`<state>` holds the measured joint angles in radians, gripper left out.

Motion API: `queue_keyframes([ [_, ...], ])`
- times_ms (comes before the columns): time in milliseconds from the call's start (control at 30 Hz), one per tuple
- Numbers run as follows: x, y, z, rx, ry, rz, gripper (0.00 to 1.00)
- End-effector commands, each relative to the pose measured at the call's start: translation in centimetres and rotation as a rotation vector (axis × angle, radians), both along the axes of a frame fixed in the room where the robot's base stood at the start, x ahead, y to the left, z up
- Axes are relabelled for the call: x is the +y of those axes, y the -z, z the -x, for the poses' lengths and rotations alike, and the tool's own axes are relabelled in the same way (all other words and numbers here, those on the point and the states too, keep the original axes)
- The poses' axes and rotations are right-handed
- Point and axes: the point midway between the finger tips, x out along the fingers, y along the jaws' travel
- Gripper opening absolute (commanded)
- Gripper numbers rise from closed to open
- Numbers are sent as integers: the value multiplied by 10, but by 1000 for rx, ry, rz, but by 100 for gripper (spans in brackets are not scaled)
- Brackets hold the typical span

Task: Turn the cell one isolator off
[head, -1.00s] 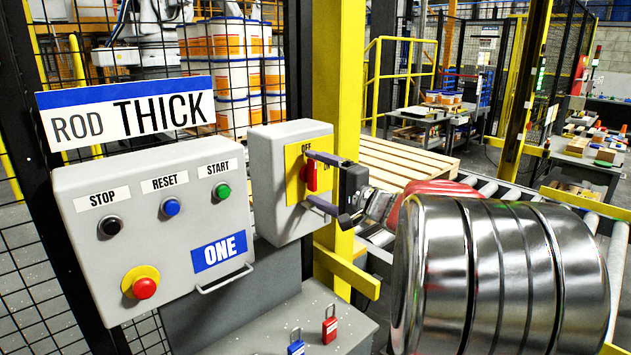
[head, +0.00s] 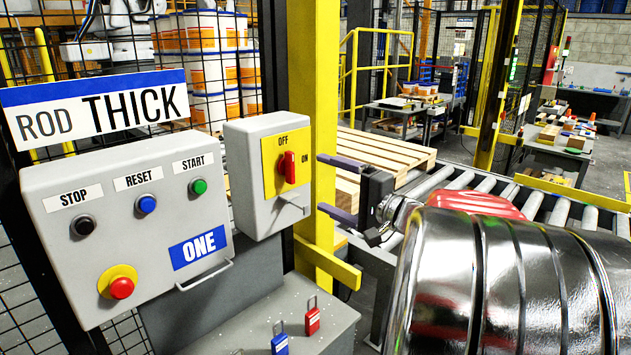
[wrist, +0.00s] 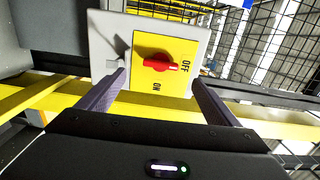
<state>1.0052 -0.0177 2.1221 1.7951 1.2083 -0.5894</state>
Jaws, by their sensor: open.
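The isolator (head: 270,180) is a grey box with a yellow plate, marked OFF at the top and ON at the right, beside the panel labelled ONE. Its red handle (head: 289,167) stands upright, in line with OFF. In the wrist view the handle (wrist: 160,63) lies sideways, its white-marked end towards OFF. My gripper (head: 321,183) is open and empty, to the right of the box and clear of the handle. In the wrist view its fingers (wrist: 158,80) stand apart on either side, short of the plate.
The control panel (head: 120,250) carries stop, reset and start buttons and a red emergency button (head: 121,288). Red (head: 312,317) and blue (head: 280,338) padlocks sit on a grey ledge below. A yellow post (head: 313,120) rises behind the isolator. A pallet (head: 385,155) and roller conveyor lie beyond.

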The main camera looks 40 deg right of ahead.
Motion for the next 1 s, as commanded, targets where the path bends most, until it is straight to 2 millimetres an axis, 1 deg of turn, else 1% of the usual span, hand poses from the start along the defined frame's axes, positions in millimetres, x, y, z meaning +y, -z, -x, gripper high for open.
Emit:
queue_keyframes([
  [33, -2, 0, 7, 1, 4, 0, 85],
  [100, -3, 0, 14, 0, 3, 0, 85],
  [300, -3, 1, 23, 1, 0, 0, 85],
  [867, -3, 1, 23, 1, -1, 0, 85],
  [933, 1, 1, 22, 7, -8, 3, 85],
  [1000, 10, 3, 20, 21, -27, 9, 85],
])
